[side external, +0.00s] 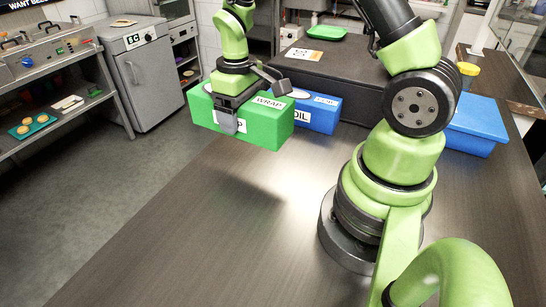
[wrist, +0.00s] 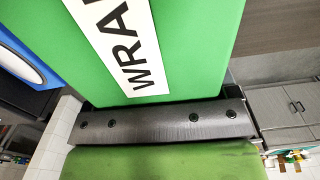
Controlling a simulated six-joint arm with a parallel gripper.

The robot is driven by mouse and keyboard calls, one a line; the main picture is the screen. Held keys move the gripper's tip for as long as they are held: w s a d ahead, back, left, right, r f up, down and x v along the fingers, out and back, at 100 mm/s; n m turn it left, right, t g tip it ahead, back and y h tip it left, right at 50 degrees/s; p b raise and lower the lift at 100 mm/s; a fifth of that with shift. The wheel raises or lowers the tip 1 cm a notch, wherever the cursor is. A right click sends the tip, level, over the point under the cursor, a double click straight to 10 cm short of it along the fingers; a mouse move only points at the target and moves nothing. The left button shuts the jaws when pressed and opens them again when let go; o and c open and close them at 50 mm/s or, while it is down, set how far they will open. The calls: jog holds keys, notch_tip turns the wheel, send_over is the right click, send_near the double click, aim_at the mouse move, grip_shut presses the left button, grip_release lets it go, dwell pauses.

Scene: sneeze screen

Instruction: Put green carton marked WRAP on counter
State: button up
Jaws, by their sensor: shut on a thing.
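The green carton marked WRAP (side external: 268,127) hangs above the dark wood counter (side external: 230,215) in the side external view, with a shadow on the counter below it. My gripper (side external: 229,122) is shut on the carton, with a finger down its near face partly covering the label. In the wrist view the green carton (wrist: 205,45) fills the middle with its white label, close against my gripper. The carton's far side is hidden.
A blue carton marked OIL (side external: 318,115) stands just behind the green carton. A blue bin (side external: 475,128) sits at the right beyond my arm. A dark raised box (side external: 335,72) stands behind. The counter's front middle is clear.

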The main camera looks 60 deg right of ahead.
jog(key=s+d, duration=0.4)
jog(key=d, duration=0.7)
jog(key=f, duration=0.5)
jog(key=shift+s+d, duration=0.25)
jog(key=shift+s, duration=0.15)
jog(key=shift+f, duration=2.45)
jog(key=shift+f, duration=0.2)
jog(key=o, duration=1.1)
jog(key=shift+r, duration=0.1)
